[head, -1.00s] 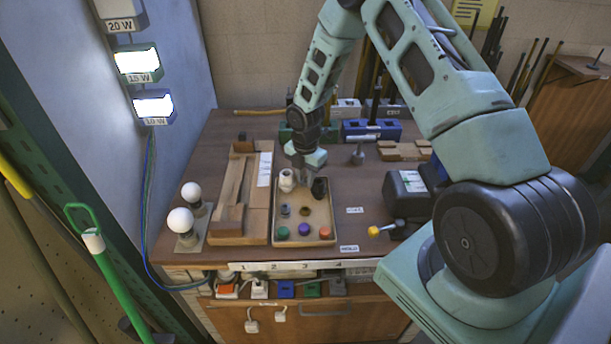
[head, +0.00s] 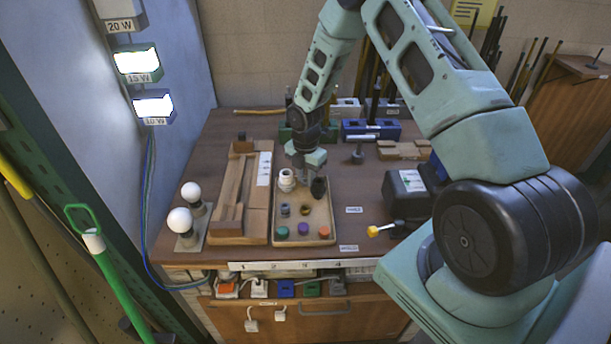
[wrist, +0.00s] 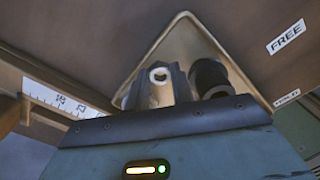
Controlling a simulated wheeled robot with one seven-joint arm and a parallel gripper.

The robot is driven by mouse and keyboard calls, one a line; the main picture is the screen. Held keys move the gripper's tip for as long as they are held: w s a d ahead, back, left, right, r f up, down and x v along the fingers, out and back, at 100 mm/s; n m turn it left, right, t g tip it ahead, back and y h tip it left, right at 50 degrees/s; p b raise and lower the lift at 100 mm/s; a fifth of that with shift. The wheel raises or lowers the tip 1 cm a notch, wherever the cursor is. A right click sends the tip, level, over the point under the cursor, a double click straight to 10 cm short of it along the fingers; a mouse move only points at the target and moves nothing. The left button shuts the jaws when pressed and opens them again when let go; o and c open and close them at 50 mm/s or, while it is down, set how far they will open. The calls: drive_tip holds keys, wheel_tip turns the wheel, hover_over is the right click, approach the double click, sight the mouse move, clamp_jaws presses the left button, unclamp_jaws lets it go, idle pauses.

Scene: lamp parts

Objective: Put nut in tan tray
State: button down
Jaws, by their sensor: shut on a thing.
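The tan tray (head: 332,215) lies on the brown workbench, and its corner also shows in the wrist view (wrist: 182,22). My gripper (head: 302,174) points down over the back part of the tray, between a white socket (head: 286,180) and a black socket (head: 319,188). In the wrist view my gripper (wrist: 158,88) is shut on a small pale piece with a round hole, which looks like the nut (wrist: 160,75). In the head view my gripper hides this piece. Whether it touches the tray floor I cannot tell.
The tray holds small rings and green (head: 282,232), purple (head: 303,229) and orange (head: 325,232) caps. The black socket (wrist: 210,78) stands close beside my gripper. A wooden holder (head: 232,200) lies left of the tray. Bare bench lies right of it, with a FREE label (head: 354,210).

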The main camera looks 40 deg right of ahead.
drive_tip(key=shift+f, duration=0.35)
drive_tip(key=c, duration=1.1)
unclamp_jaws()
drive_tip(key=shift+w, duration=0.1)
drive_tip(key=shift+w+r, duration=0.1)
